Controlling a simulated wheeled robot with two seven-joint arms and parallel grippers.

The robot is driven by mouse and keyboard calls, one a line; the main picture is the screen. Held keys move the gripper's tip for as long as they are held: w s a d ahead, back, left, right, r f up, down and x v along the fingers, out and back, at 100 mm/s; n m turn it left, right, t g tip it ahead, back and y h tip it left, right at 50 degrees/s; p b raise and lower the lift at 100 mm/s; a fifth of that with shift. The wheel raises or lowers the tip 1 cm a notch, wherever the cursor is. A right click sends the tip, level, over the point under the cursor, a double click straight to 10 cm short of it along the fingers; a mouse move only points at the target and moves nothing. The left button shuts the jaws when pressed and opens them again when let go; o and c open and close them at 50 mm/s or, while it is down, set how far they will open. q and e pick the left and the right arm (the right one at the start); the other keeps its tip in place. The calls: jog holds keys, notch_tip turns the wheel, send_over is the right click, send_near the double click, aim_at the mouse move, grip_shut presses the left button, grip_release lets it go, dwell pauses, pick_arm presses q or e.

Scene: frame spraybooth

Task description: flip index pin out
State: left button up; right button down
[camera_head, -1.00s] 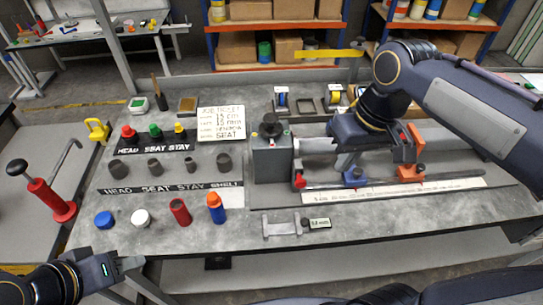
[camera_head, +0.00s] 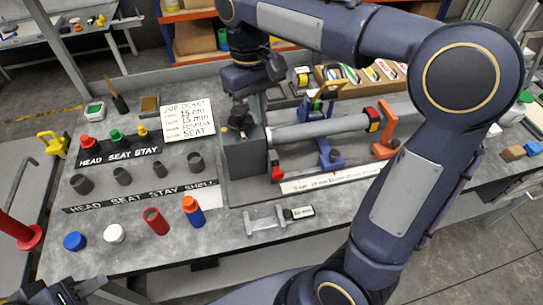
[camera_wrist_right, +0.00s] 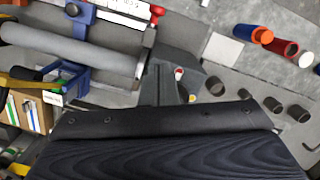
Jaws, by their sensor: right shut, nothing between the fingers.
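A dark grey block (camera_head: 245,152) stands at the left end of a grey tube (camera_head: 320,126) on the bench fixture, with a black knob (camera_head: 238,118) on top. It also shows in the wrist view (camera_wrist_right: 205,82), with small coloured buttons. A small red-tipped piece (camera_head: 277,173) is low at its right side. I cannot tell which part is the index pin. My right gripper (camera_head: 241,101) is shut and empty, pointing down at the knob; contact cannot be told. My left gripper (camera_head: 98,284) is at the lower left, away from the fixture; its jaw state is unclear.
A blue clamp (camera_head: 328,157) with a yellow handle and an orange fork (camera_head: 385,137) hold the tube area. Collars, coloured caps and a job ticket (camera_head: 189,120) lie left of the block. A grey gauge (camera_head: 264,222) lies in front. My right arm spans the right side.

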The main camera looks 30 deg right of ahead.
send_near(275, 175)
jog(key=w+f, duration=0.4)
jog(key=s+f, duration=0.2)
jog(key=s, duration=0.1)
jog(key=shift+d+f, duration=0.35)
jog(key=shift+f, duration=0.05)
jog(key=shift+s, duration=0.1)
jog(key=shift+s+a, duration=0.15)
jog(key=shift+s, duration=0.35)
jog(key=shift+s+a, duration=0.15)
jog(key=shift+s, duration=0.4)
